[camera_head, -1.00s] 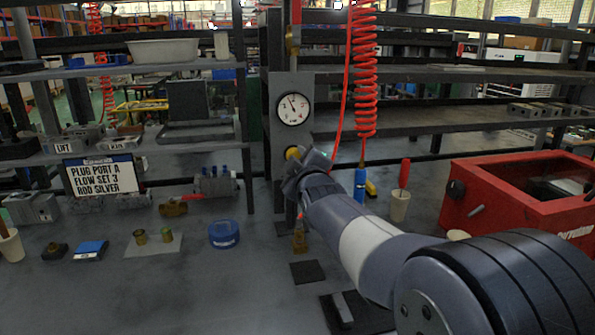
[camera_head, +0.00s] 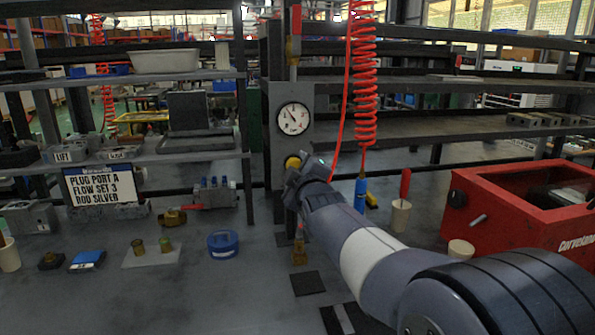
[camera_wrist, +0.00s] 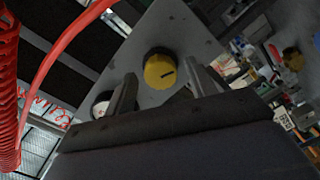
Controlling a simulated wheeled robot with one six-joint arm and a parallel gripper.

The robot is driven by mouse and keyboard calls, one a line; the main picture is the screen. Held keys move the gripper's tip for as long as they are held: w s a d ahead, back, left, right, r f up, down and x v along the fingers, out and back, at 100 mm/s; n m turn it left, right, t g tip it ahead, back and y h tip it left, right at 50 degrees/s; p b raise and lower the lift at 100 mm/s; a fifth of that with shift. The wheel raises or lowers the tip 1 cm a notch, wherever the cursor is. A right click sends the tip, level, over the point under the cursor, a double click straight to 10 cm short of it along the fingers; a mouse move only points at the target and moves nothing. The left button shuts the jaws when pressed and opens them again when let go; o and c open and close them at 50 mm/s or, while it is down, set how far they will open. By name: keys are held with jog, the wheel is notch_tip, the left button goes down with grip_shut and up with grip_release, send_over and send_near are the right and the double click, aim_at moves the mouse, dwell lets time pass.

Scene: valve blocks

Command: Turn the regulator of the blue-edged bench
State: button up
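The regulator is a yellow round knob (camera_head: 292,162) on a grey upright plate (camera_head: 306,98), below a white dial gauge (camera_head: 293,118). In the wrist view the knob (camera_wrist: 160,71) shows a dark mark on its face, and the gauge (camera_wrist: 103,103) is partly hidden behind the left finger. My gripper (camera_head: 297,174) is right at the knob in the head view. In the wrist view its two fingers stand apart with the knob in the gap ahead; I cannot tell whether they touch it. I see no clear blue edge on the bench.
A red coiled hose (camera_head: 365,75) hangs right of the plate, close to my arm. A red box (camera_head: 500,205) stands at right. A blue round container (camera_head: 223,243) and a sign (camera_head: 103,186) reading "PLUG PORT A, FLOW SET 3, ROD SILVER" are at left.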

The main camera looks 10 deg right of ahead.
jog(key=s, duration=1.1)
jog(key=shift+w, duration=0.15)
dwell(0.3)
jog(key=w, duration=1)
jog(key=shift+w, duration=0.35)
jog(key=shift+s, duration=0.15)
